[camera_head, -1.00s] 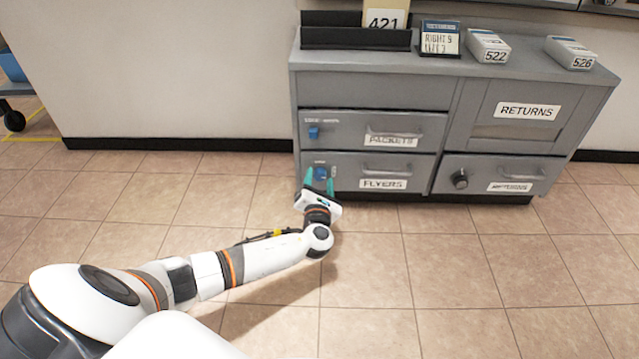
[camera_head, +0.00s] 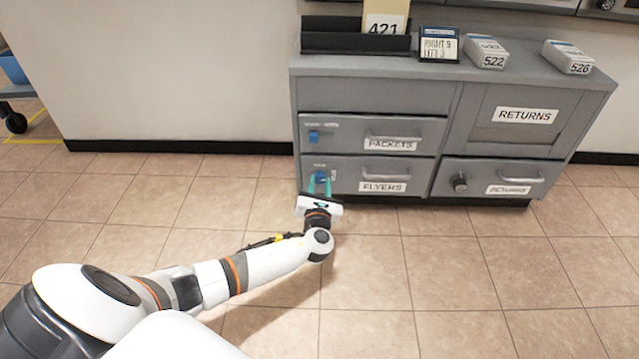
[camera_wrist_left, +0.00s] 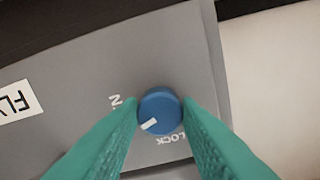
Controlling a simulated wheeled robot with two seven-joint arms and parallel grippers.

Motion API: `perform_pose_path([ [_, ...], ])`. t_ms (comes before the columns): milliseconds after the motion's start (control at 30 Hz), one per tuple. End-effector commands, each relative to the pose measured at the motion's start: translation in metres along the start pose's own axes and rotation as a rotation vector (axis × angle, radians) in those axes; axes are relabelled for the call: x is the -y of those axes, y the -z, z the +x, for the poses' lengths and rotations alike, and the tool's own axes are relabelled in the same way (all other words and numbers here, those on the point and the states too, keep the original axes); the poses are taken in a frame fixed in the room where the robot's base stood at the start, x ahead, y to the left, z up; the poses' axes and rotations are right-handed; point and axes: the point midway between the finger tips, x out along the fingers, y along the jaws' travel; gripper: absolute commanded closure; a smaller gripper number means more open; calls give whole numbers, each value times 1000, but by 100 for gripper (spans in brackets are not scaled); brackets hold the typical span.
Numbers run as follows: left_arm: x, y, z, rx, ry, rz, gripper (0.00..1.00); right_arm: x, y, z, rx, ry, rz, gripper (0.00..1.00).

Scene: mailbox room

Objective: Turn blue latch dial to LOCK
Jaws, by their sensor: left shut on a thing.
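The blue latch dial (camera_wrist_left: 160,108) is on the left of the FLYERS drawer front; it also shows in the head view (camera_head: 320,177). In the wrist view its white pointer mark is at the dial's lower left. The letters "LOCK" (camera_wrist_left: 171,139) show below and to the right of the dial, and partly hidden lettering shows at its left. My left gripper (camera_head: 319,184) has its teal fingers on both sides of the dial and is shut on it; they also show in the wrist view (camera_wrist_left: 161,115). My right gripper is not in view.
The grey cabinet (camera_head: 375,83) stands against the wall. A blue latch (camera_head: 313,136) is on the PACKETS drawer (camera_head: 350,130) above. The tiled floor in front is clear.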

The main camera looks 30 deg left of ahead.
Motion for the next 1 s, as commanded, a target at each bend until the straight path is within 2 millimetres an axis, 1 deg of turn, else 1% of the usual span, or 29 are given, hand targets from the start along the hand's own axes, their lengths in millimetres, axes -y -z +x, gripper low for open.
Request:
perform_pose_path([
  [100, 0, 1, 0, 1, 0, -113, 92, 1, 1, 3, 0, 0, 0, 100],
  [367, -1, 0, 0, 0, 0, -360, 92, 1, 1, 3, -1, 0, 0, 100],
  [1000, -1, -1, 0, -1, 1, -959, 92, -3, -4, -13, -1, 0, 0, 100],
])
